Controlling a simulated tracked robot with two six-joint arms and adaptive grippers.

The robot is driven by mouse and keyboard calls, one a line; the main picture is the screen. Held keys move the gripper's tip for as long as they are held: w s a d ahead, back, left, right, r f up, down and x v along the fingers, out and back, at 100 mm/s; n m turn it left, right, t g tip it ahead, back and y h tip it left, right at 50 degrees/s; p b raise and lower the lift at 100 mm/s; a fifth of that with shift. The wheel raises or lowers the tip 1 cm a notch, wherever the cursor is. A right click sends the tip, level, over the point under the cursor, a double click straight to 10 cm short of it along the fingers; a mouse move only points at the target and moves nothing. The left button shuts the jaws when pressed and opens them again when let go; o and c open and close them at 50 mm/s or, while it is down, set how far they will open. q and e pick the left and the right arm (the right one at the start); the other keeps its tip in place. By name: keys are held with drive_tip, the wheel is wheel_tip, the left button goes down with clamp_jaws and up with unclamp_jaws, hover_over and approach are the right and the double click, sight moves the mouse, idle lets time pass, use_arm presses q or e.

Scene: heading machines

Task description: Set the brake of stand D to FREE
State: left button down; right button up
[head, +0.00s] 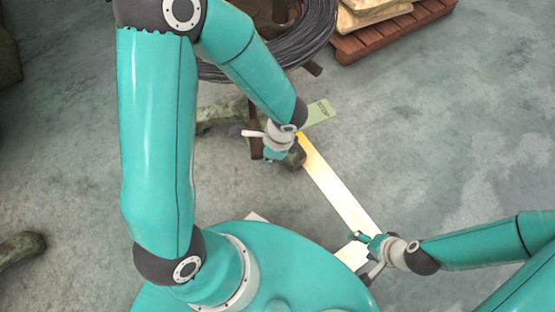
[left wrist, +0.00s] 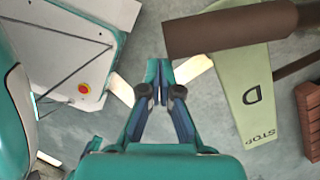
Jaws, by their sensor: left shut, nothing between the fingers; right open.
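A pale green plate of stand D (head: 319,112) shows beside my left wrist in the head view. In the left wrist view the green plate (left wrist: 243,80) carries a black D and the word STOP. A thick brown bar (left wrist: 225,30) crosses over the plate there. I cannot tell whether this bar is the brake lever. My left gripper (head: 268,150) is below the coil, near the plate; in the left wrist view its fingers (left wrist: 162,82) are shut and empty, just left of the bar's end. My right gripper (head: 366,256) is open and empty, lower right, away from the stand.
A large coil of dark wire (head: 290,48) is at the top, partly hidden by my left arm. A red-brown pallet (head: 392,33) with sacks (head: 370,12) stands at the upper right. A pale strip (head: 335,180) crosses the floor. The grey floor at right is clear.

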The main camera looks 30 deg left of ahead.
use_arm(q)
drive_tip(key=shift+s+a+f+g+y, duration=0.1)
drive_tip(key=shift+s+a+g+y, duration=0.2)
drive_tip(key=shift+s+a, duration=0.5)
drive_tip(key=w+d+b, duration=0.1)
drive_tip(key=w+d, duration=0.2)
drive_tip(key=d, duration=0.2)
drive_tip(key=p+v, duration=0.4)
drive_tip(key=v, duration=0.5)
drive_tip(key=shift+w+r, duration=0.25)
drive_tip(key=shift+r, duration=0.05)
use_arm(e)
drive_tip(key=r, duration=0.1)
drive_tip(key=w+r, duration=0.1)
drive_tip(key=r, duration=0.1)
drive_tip(key=shift+d, duration=0.15)
use_arm(q)
drive_tip(key=shift+d, duration=0.15)
